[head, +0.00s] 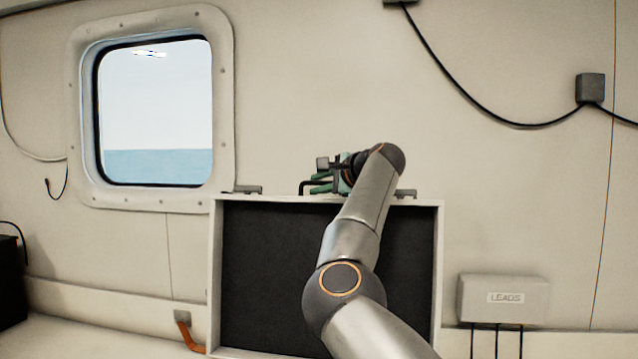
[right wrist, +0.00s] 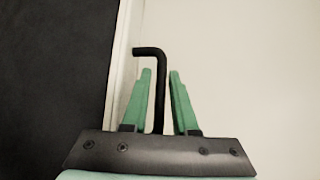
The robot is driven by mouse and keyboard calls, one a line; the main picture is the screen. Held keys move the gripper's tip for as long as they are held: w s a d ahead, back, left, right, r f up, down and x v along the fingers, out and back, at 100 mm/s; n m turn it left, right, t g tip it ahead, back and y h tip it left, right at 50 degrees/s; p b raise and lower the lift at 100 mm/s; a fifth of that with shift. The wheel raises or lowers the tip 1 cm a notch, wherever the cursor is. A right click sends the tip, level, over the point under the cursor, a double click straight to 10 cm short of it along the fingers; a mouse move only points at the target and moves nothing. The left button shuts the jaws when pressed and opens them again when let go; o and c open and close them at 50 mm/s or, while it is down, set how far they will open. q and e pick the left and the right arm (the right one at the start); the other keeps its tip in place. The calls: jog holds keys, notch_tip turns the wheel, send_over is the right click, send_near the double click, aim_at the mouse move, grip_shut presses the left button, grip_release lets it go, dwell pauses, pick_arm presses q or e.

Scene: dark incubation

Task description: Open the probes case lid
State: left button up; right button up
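The probes case lid (head: 215,275) stands upright in the head view, with its pale rim and dark lining (head: 262,262) facing me. A black bent handle (head: 302,187) is at its top edge, and it also shows in the right wrist view (right wrist: 158,62). My right gripper (head: 318,181) is at this top edge. My arm hides part of the lid. My left gripper is out of view.
Two grey latches (head: 247,189) sit on the lid's top edge. A wall with a window (head: 155,110) is behind. A LEADS box (head: 503,298) with cables is at the right, an orange cable (head: 190,338) at the lower left. The space above the lid is free.

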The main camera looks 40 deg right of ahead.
jog(key=shift+c, duration=0.4)
grip_shut()
jog(key=shift+f, duration=0.1)
dwell(0.8)
